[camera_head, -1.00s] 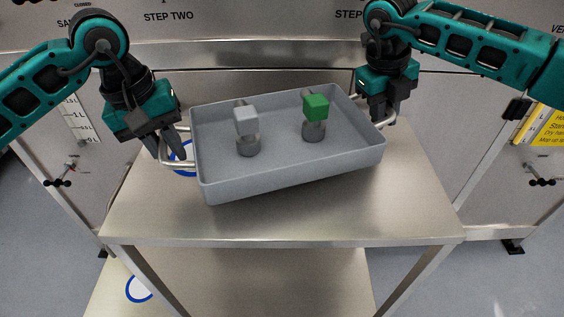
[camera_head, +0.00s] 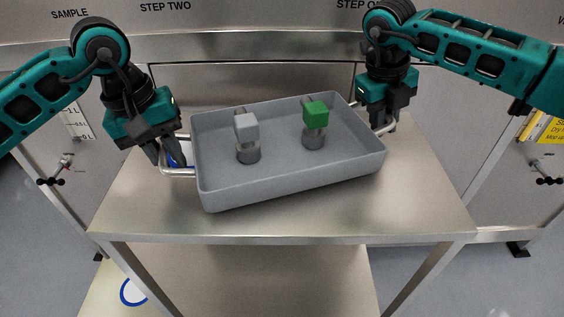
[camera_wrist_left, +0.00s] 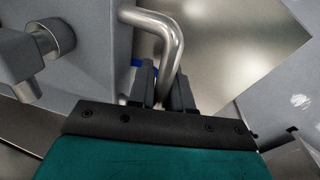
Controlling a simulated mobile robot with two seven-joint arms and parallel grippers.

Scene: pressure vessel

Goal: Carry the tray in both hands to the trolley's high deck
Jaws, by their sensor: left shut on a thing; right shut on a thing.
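The grey tray (camera_head: 290,187) is over the trolley's steel high deck (camera_head: 400,215), turned slightly so its right side sits further back. I cannot tell whether its underside touches the deck. Two small fittings stand in it, one with a grey top (camera_head: 246,128) and one with a green top (camera_head: 315,115). My left gripper (camera_head: 172,160) is shut on the tray's left bar handle, which also shows in the left wrist view (camera_wrist_left: 172,40). My right gripper (camera_head: 383,120) is shut on the right handle; its fingertips are partly hidden.
A lower deck (camera_head: 260,280) lies under the high deck. A blue ring mark (camera_head: 134,292) is at the lower left. A grey panelled wall (camera_head: 260,85) stands close behind. The deck's front strip and right side are bare.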

